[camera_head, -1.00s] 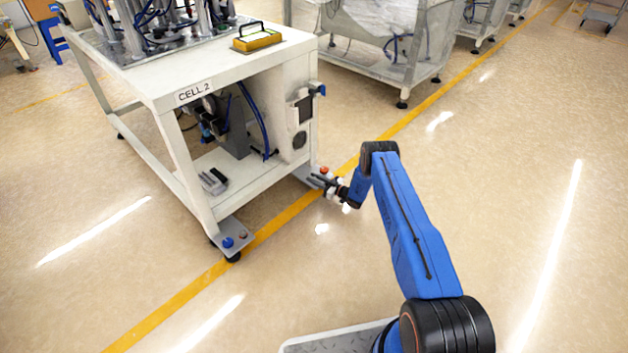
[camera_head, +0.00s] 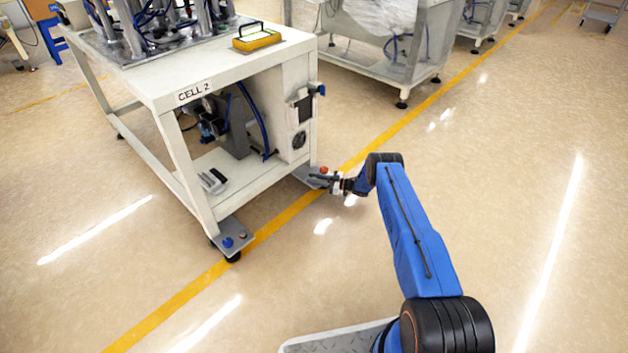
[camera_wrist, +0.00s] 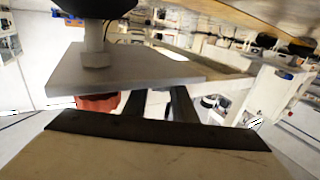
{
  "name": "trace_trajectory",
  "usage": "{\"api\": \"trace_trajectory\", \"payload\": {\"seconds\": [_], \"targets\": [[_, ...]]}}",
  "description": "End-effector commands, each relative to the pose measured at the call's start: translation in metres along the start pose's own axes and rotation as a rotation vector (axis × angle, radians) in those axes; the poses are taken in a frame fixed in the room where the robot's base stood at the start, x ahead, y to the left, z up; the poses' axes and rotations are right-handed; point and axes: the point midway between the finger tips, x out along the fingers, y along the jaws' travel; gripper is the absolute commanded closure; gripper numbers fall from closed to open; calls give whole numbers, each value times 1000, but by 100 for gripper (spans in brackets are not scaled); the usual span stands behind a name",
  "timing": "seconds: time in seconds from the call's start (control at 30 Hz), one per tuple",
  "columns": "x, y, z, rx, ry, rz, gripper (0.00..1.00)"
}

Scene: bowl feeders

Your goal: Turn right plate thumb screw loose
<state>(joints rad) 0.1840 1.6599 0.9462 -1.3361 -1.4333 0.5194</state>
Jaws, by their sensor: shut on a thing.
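The right foot plate (camera_head: 301,173) juts from the bottom of the cell's near right leg. It shows as a grey slab in the wrist view (camera_wrist: 130,72), which looks upside down. A red knob (camera_head: 324,170) sits on this plate and also shows in the wrist view (camera_wrist: 98,102), beside my fingers. My gripper (camera_head: 318,178) is at the plate, with its dark fingers beside the plate face in the wrist view (camera_wrist: 158,104). It is shut on the right plate thumb screw, which the fingers largely hide.
The white CELL 2 frame (camera_head: 250,184) stands just beyond the plate. The left foot plate (camera_head: 234,228) carries a blue knob (camera_head: 228,242). A yellow-topped device (camera_head: 257,39) lies on the cell top. The floor around my arm is open.

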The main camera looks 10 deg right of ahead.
Motion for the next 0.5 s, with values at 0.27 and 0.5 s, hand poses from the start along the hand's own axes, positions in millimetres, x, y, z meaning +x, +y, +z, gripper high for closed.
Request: {"api": "trace_trajectory", "payload": {"seconds": [0.27,0.5], "targets": [[0,0,0,0,0,1,57],[-1,0,0,0,0,1,57]]}}
